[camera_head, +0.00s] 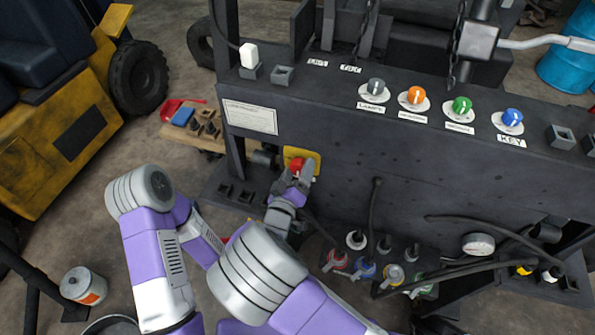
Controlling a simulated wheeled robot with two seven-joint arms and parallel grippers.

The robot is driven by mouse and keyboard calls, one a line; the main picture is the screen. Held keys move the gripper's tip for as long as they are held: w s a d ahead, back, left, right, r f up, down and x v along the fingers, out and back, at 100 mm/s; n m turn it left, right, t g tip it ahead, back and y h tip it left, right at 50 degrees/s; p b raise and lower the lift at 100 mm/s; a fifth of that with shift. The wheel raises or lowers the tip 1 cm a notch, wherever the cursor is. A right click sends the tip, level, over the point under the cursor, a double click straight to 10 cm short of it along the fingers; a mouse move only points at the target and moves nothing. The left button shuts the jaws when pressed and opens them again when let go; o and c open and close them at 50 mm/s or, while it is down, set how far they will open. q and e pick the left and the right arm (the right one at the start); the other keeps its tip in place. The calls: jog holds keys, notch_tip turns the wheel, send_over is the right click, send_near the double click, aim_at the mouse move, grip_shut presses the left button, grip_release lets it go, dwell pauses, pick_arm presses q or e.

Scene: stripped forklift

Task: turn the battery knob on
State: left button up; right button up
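The red battery knob (296,165) sits on a yellow plate (315,157) low on the front of the dark forklift frame. My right gripper (297,177) is right at the knob, with its grey fingers apart and the knob's red between or just beyond them. I cannot tell whether the fingers press on it. The fingers hide the lower part of the knob and plate. My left arm shows at the left, but its gripper is not visible.
A dark panel above carries a grey knob (375,87), an orange knob (415,95), a green knob (461,105) and a blue knob (512,117). Coloured caps and black hoses (470,265) lie low at right. A small wooden stand (190,132) is at left.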

jog(key=c, duration=0.9)
jog(key=shift+c, duration=0.2)
jog(key=shift+f+m, duration=0.1)
jog(key=shift+m, duration=0.2)
jog(key=m+b, duration=0.3)
jog(key=shift+f+m, duration=0.15)
jog(key=shift+m, duration=0.15)
jog(key=m+b, duration=0.3)
jog(key=m, duration=0.1)
jog(key=shift+m+b, duration=0.3)
jog(key=shift+b, duration=0.1)
jog(key=m+b, duration=0.6)
jog(key=shift+a+m+b, duration=0.1)
jog(key=shift+m+b, duration=1.45)
jog(key=shift+m, duration=0.05)
